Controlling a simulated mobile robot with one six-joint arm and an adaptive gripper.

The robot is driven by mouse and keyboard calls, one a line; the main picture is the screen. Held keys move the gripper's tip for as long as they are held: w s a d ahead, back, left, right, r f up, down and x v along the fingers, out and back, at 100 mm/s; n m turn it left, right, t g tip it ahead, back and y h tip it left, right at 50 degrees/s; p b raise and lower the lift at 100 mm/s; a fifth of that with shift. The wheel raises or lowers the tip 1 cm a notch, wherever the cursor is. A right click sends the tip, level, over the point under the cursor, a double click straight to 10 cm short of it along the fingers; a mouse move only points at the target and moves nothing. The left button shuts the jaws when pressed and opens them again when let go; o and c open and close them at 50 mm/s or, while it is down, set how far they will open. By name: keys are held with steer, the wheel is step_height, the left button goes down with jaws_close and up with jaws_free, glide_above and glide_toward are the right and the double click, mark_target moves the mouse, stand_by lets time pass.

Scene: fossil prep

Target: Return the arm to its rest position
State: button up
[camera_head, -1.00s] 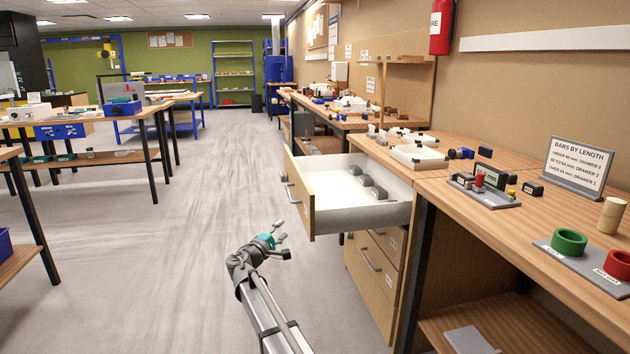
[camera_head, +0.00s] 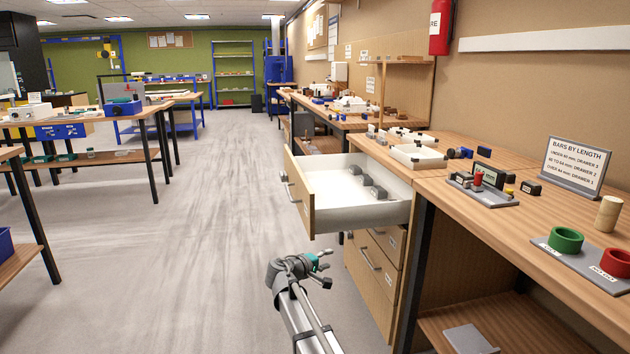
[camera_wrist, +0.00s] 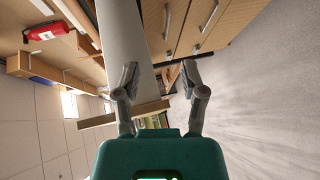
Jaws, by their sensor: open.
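My gripper (camera_head: 322,269) is low in the head view, over the floor in front of the drawer cabinet and below the open top drawer. It is open and empty. In the wrist view, its two fingers (camera_wrist: 160,80) stand apart with nothing between them. The open drawer (camera_head: 312,208) juts out from the bench and holds several grey bars (camera_head: 367,182). The closed drawers (camera_head: 380,265) below it face my arm.
The wooden bench (camera_head: 470,205) runs along the right, with a sign (camera_head: 577,164), a green ring (camera_head: 566,240) and a red ring (camera_head: 614,262) on it. A grey plate (camera_head: 470,340) lies on the lower shelf. The floor (camera_head: 200,230) to the left is clear.

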steer(key=s+d+f+m+g+y, duration=0.2)
steer(key=s+d+f+m+g, duration=0.1)
steer(key=s+d+f, duration=0.4)
steer(key=s+d+f+m+g+y, duration=0.2)
steer(key=s+d+f+g, duration=0.15)
steer(key=s+d, duration=0.35)
steer(key=s+f+m+g+y, duration=0.35)
steer(key=s+y, duration=0.35)
steer(key=s, duration=1.1)
step_height(320, 180, up, 35)
steer(key=p, duration=3.5)
steer(key=shift+w+a+f+g, duration=0.15)
steer(key=shift+w+g, duration=0.2)
steer(key=shift+g, duration=0.05)
